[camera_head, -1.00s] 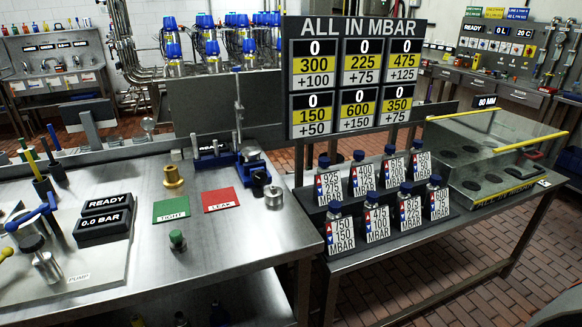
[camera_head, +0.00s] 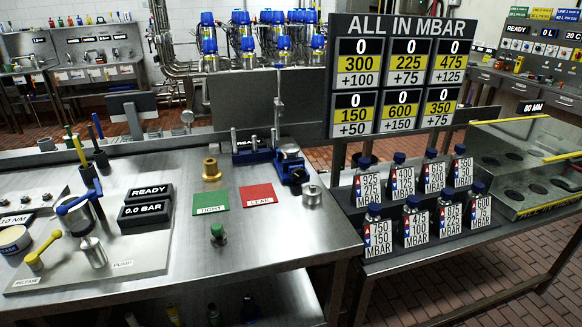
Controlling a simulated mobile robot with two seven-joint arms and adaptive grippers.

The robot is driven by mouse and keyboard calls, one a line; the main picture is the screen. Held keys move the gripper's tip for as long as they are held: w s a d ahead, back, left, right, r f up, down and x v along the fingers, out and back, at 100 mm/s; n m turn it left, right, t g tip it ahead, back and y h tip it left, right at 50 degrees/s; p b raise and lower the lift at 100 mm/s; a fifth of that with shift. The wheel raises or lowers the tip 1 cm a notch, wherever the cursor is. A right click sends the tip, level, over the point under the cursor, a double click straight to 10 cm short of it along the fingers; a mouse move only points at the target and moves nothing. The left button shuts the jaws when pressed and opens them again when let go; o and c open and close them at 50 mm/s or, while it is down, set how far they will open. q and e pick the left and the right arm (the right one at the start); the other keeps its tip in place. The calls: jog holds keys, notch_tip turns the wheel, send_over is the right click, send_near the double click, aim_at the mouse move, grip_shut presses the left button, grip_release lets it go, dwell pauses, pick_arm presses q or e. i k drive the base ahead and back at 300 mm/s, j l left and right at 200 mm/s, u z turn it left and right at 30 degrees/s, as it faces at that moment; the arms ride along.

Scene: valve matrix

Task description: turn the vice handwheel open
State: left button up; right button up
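A blue vice (camera_head: 292,172) stands at the back right of the steel bench, behind the red LEAK mat (camera_head: 258,196). A grey round piece sits at its top. A short silver cylinder (camera_head: 312,195) stands at its front right; I cannot tell whether it is joined to the vice. I cannot make out clearly which part is the handwheel. Neither of my grippers is in view.
A green TIGHT mat (camera_head: 210,202), a brass fitting (camera_head: 212,170) and a green-topped piece (camera_head: 218,234) are near the vice. The pump plate (camera_head: 140,255) is at left. A rack of labelled bottles (camera_head: 413,222) stands right of the bench. The bench's front right is clear.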

aim_at(297, 175)
jog(key=i+l+u, duration=0.1)
jog(key=l+u, duration=0.15)
jog(key=l, duration=0.5)
jog(key=l+u, duration=0.3)
jog(key=l, duration=0.45)
jog(key=l+u, duration=0.25)
jog(key=l, duration=0.5)
jog(key=k+l+u, duration=0.15)
jog(key=l+u, duration=0.15)
jog(key=l, duration=0.45)
